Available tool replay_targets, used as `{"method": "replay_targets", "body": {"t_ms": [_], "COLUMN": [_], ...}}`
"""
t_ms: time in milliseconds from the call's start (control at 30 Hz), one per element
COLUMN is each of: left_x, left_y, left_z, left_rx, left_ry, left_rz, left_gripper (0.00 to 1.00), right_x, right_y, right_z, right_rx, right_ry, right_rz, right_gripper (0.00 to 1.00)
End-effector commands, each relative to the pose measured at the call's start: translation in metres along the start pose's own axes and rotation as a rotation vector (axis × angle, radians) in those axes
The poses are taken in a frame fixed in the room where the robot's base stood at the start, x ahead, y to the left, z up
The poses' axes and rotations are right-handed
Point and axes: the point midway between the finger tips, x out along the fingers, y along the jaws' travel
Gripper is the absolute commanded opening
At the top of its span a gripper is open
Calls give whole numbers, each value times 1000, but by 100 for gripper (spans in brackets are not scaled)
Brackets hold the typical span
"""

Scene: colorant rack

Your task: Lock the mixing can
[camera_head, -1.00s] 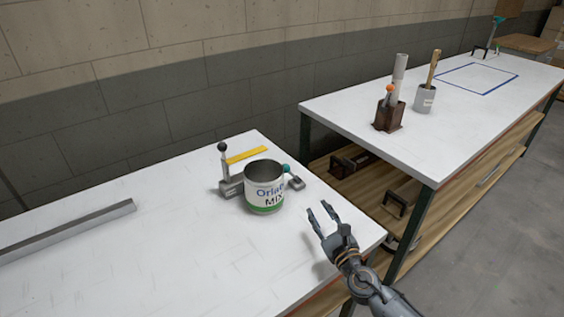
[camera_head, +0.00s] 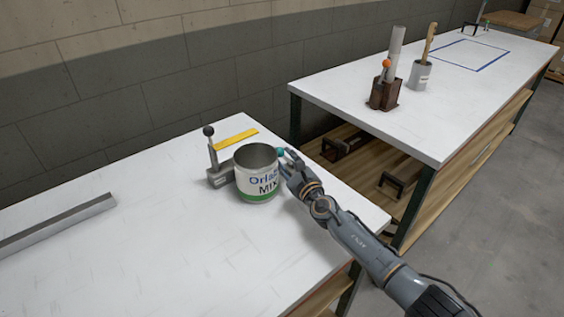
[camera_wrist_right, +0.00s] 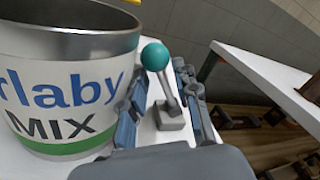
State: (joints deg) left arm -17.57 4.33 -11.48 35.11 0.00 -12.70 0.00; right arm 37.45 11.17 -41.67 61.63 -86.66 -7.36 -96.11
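The mixing can (camera_head: 257,174), white with a green band and "MIX" lettering, stands upright and open-topped on the near white table. It also shows at the left of the right wrist view (camera_wrist_right: 65,95). A lever with a teal ball knob (camera_wrist_right: 155,56) rises from a small grey block (camera_wrist_right: 170,118) beside the can. My right gripper (camera_head: 286,164) is at this lever, its fingers open on either side of the stem; in the head view they hide most of it. A black-knobbed lever (camera_head: 210,146) stands on a grey clamp block left of the can. My left gripper is out of view.
A yellow strip (camera_head: 237,139) lies behind the can, and a grey metal bar (camera_head: 55,224) lies at the left. The second table (camera_head: 432,130) carries a brown holder (camera_head: 384,95) and a grey cup (camera_head: 420,75). The near table's front is clear.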

Motion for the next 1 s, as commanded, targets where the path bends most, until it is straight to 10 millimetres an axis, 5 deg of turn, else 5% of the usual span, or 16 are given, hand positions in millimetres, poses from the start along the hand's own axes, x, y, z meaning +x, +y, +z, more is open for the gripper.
{"method": "replay_targets", "body": {"t_ms": [200, 533, 700, 1000], "left_x": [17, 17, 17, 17], "left_y": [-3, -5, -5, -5], "left_z": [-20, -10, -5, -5], "left_rx": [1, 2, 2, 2], "left_ry": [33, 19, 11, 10], "left_rz": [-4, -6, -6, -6], "left_gripper": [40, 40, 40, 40], "right_x": [22, 24, 24, 25], "right_y": [1, 0, 0, -1], "right_z": [-2, 0, 0, 3], "right_rx": [2, 1, 1, 2], "right_ry": [0, 0, 0, -4], "right_rz": [0, 0, 0, -1], "right_gripper": [30, 30, 0, 0]}}
